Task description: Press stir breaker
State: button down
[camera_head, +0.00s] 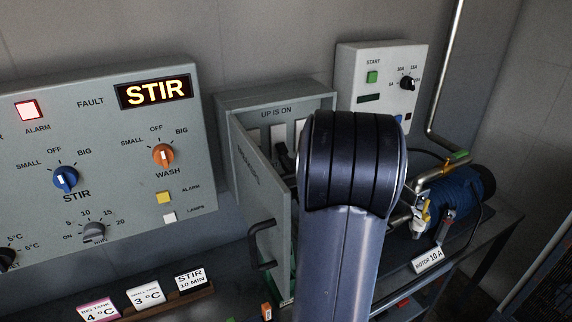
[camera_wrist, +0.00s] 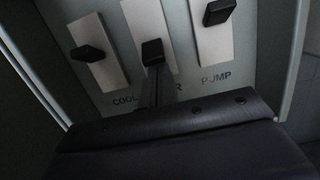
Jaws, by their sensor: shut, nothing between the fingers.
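The breaker box (camera_head: 275,98), marked UP IS ON, stands open in the head view. My arm covers much of its inside. In the wrist view three black levers stand on pale plates. The left lever (camera_wrist: 87,53) is labelled COOL and the right lever (camera_wrist: 219,11) PUMP. The middle lever (camera_wrist: 152,51) has a label mostly hidden, with only a final R readable; it appears to be the stir breaker. The left and middle levers sit lower than the right one. My gripper (camera_wrist: 150,80) is shut and empty, just below the middle lever; contact is unclear.
The box's open door (camera_head: 262,190), with a black handle (camera_head: 262,245), stands left of my arm. The control panel (camera_head: 110,150) has a lit STIR display (camera_head: 155,92) and a lit alarm lamp (camera_head: 28,109). A blue motor (camera_head: 455,200) and pipes are at right.

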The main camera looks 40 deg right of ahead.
aim_at(285, 153)
jog(key=shift+r, duration=0.1)
dwell(0.3)
jog(key=shift+s+r+g+p, duration=0.15)
jog(key=shift+g+p, duration=0.25)
jog(key=shift+p, duration=0.25)
jog(key=shift+s+r+g+p, duration=0.15)
jog(key=shift+g+p, duration=0.25)
jog(key=shift+p, duration=0.55)
jog(key=g+p, duration=0.1)
jog(key=p, duration=0.1)
jog(key=r+g+p, duration=0.1)
jog(key=p, duration=0.1)
jog(key=r+g+y+p, duration=0.1)
jog(key=p, duration=0.1)
jog(key=shift+s+a+r, duration=0.1)
jog(key=shift+s+r, duration=0.1)
jog(key=shift+s, duration=0.05)
jog(key=shift+r+g+p, duration=0.15)
jog(key=shift+g+p, duration=0.25)
jog(key=shift+p, duration=0.35)
jog(key=shift+s, duration=0.15)
jog(key=shift+f, duration=0.25)
